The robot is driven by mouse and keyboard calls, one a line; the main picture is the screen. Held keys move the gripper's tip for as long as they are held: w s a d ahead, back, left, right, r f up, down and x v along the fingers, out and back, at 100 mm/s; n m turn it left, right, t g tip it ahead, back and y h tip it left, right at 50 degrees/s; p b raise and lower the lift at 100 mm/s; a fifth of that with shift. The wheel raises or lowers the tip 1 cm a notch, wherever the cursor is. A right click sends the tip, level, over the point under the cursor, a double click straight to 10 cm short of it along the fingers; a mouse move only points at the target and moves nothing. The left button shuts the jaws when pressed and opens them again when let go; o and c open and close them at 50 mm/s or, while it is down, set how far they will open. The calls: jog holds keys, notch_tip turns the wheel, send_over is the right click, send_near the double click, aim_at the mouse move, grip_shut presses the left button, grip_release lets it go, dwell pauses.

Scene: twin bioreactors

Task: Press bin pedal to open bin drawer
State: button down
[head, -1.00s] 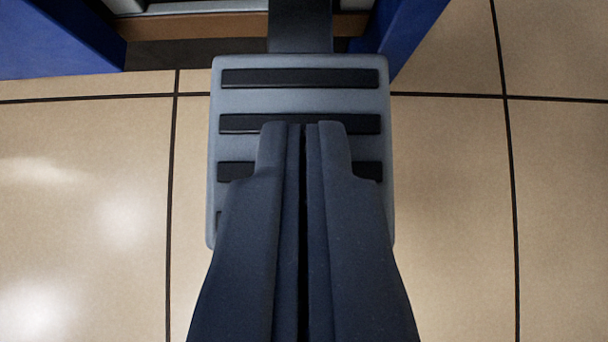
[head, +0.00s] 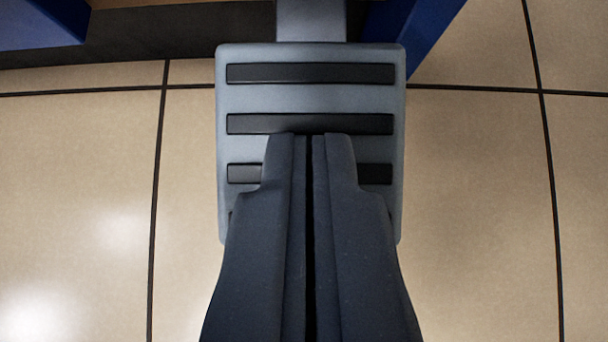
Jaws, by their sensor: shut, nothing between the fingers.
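The bin pedal (head: 310,97) is a grey plate with several black grip strips, in the upper middle of the head view. A grey arm (head: 311,22) joins it to the bin at the top of the picture. My gripper (head: 310,137) is shut and empty. Its fingertips lie over the pedal, just below the second strip, and the fingers hide the lower middle of the plate. I cannot tell whether the tips touch it. The bin drawer is not clearly visible.
Blue panels stand at the top left (head: 40,22) and top right (head: 408,32), on either side of the pedal's arm. Beige tiled floor (head: 80,180) with dark joints is clear on both sides of the pedal.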

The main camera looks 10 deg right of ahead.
jog(key=shift+s+f+g, duration=0.3)
jog(key=shift+s+f, duration=0.7)
jog(key=shift+s, duration=0.1)
dwell(0.5)
jog(key=shift+r, duration=0.1)
jog(key=w+r+p+v, duration=0.1)
jog(key=p+v, duration=0.5)
jog(key=v, duration=0.6)
jog(key=shift+r, duration=0.4)
jog(key=shift+a, duration=0.15)
